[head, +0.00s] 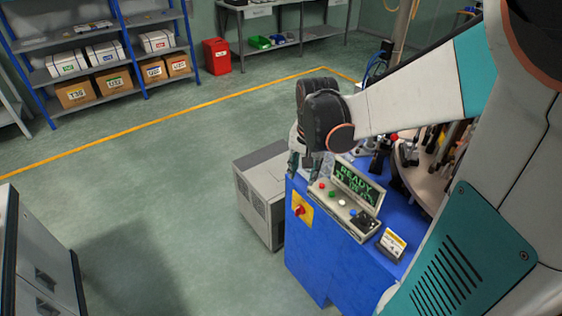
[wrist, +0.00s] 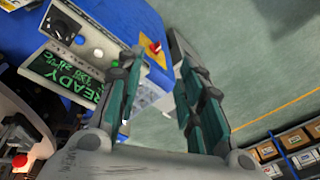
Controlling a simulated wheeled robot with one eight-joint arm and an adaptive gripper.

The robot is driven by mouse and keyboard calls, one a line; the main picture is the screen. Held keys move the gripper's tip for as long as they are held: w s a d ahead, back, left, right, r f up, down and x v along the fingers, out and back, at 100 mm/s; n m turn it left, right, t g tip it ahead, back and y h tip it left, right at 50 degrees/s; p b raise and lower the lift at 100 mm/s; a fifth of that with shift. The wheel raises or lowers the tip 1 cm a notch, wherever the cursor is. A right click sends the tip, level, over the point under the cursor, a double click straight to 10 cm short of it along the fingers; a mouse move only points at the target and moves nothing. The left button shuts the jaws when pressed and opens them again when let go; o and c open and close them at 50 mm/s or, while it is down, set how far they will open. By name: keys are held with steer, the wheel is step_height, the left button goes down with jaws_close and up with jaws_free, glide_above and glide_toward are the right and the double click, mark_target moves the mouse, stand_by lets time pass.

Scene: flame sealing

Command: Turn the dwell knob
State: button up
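The control panel (head: 347,208) sits on top of a blue machine, with a green-lit display reading READY (head: 358,187) behind its buttons. A black knob (head: 364,220) is at the panel's right end, on a dark square plate; no label on it is readable. In the wrist view the knob (wrist: 60,28) is at the upper left, outside the space between my fingers. My gripper (head: 303,167) is above the panel's left end, apart from the knob. In the wrist view my gripper (wrist: 158,65) has its two fingers spread with nothing between them.
Red, green, white and blue buttons line the panel left of the knob. A red stop button on a yellow plate (head: 302,210) is on the machine's side. A small sign (head: 392,243) stands right of the panel. A grey cabinet (head: 262,195) stands left of the machine.

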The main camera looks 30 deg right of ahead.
steer(key=shift+w+a+r+n+t, duration=0.1)
steer(key=shift+w+a+r+n, duration=0.1)
steer(key=shift+a, duration=0.35)
steer(key=shift+w+a+r+n+t, duration=0.1)
steer(key=shift+w+a, duration=0.1)
steer(key=shift+a, duration=0.35)
steer(key=shift+w+a+r+n+t, duration=0.1)
steer(key=shift+w+a+r, duration=0.1)
steer(key=shift+a, duration=0.35)
